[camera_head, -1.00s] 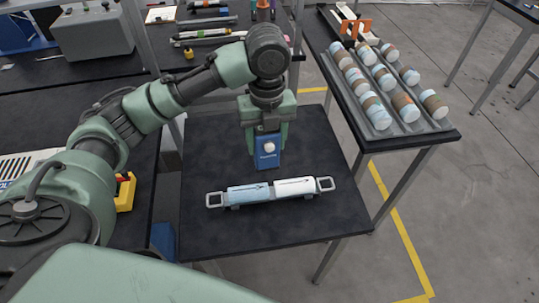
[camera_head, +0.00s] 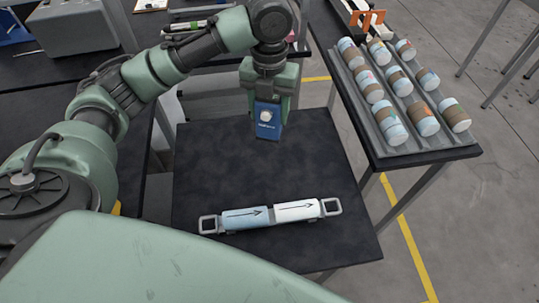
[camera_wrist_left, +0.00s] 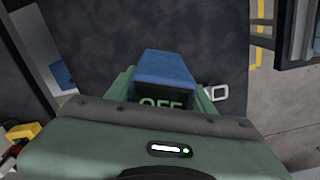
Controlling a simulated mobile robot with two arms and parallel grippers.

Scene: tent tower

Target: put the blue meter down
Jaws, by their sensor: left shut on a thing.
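The blue meter (camera_head: 267,118) is a small blue block with a white round dial on its face. My left gripper (camera_head: 268,98) is shut on its upper part, pointing down. In the head view they show against the far part of the black table (camera_head: 220,170). I cannot tell whether the meter's lower end touches the table. In the left wrist view the blue meter (camera_wrist_left: 165,68) juts out beyond the green gripper body, over the dark tabletop. My right gripper is not in view.
A metal-ended holder (camera_head: 209,224) with a light blue and a white tube, both marked with arrows, lies near the table's front. Bare tabletop separates it from the meter. A grey tray (camera_head: 393,150) with several banded cylinders stands on the right table.

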